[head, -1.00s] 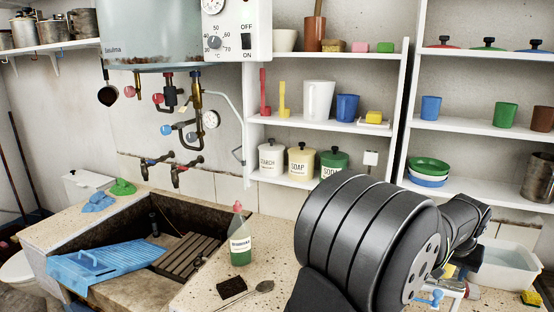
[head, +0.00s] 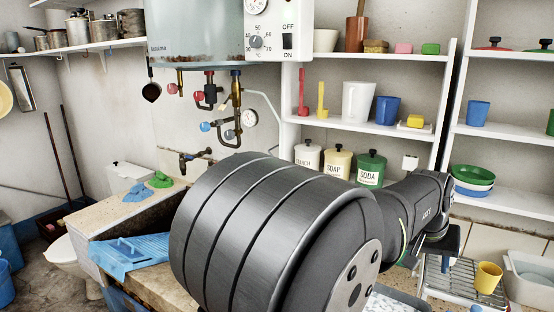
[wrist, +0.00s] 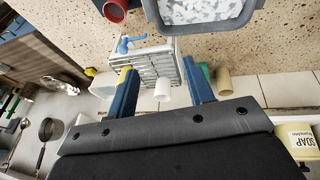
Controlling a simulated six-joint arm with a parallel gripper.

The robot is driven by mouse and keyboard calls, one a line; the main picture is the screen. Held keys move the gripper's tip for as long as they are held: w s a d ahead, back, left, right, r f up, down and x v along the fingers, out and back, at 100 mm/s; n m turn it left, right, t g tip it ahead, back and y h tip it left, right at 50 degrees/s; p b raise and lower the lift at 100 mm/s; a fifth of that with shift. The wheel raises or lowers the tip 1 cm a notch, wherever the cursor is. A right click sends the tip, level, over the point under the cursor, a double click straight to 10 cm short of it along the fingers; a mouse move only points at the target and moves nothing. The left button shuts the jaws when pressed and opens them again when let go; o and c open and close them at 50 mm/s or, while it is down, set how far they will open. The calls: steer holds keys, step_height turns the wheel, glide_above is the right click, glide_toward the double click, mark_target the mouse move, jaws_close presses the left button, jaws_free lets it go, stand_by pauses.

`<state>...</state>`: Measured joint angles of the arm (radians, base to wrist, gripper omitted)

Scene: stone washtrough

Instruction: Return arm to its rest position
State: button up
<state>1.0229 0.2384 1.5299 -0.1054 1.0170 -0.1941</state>
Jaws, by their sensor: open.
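My gripper (wrist: 158,68) shows in the wrist view as two blue fingers set wide apart, with nothing held between them. A wire rack (wrist: 150,64) lies beyond the fingers, and a pale cup (wrist: 162,91) shows in the gap between them. In the head view my arm's large dark links fill the lower middle and reach right. The gripper end points down near the rack (head: 460,277), mostly hidden by my arm. A yellow cup (head: 488,277) stands on the rack, to the right of the gripper.
A whitish basin (head: 530,278) stands right of the rack. Shelves with a white jug (head: 357,102), a green soda canister (head: 371,168) and stacked bowls (head: 472,180) are behind my arm. A blue washboard (head: 132,254) lies at the trough's left. A red cup (wrist: 115,10) and grey tray (wrist: 205,28) show in the wrist view.

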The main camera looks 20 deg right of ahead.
steer(key=w+a+n, duration=0.1)
steer(key=a, duration=0.5)
steer(key=shift+w+a+r+h, duration=0.2)
steer(key=shift+r+h, duration=0.05)
steer(key=shift+h, duration=0.05)
